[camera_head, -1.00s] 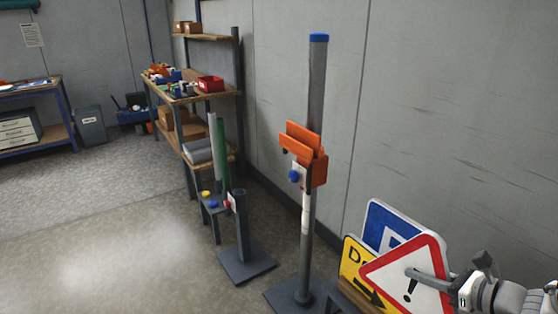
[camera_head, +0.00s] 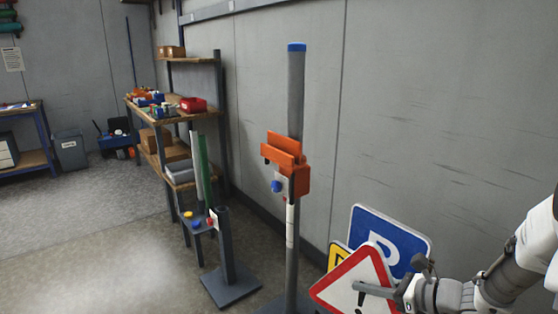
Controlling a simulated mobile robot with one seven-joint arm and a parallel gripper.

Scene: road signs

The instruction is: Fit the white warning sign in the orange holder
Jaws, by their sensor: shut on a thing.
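The white warning sign (camera_head: 341,289), a red-bordered triangle with a black exclamation mark, is at the lower right of the head view. My gripper (camera_head: 362,290) is shut on it, with a finger lying across its face. The sign's lower part is cut off by the picture's edge. The orange holder (camera_head: 290,174) is fixed partway up a grey post with a blue cap, above and left of the sign. Its slot looks empty. The sign and the holder are well apart.
A blue parking sign (camera_head: 408,262) and a yellow sign (camera_head: 336,254) stand right behind the warning sign. A shorter grey stand (camera_head: 226,245) is left of the post. Shelving (camera_head: 190,100) stands further back. A grey wall runs behind the post.

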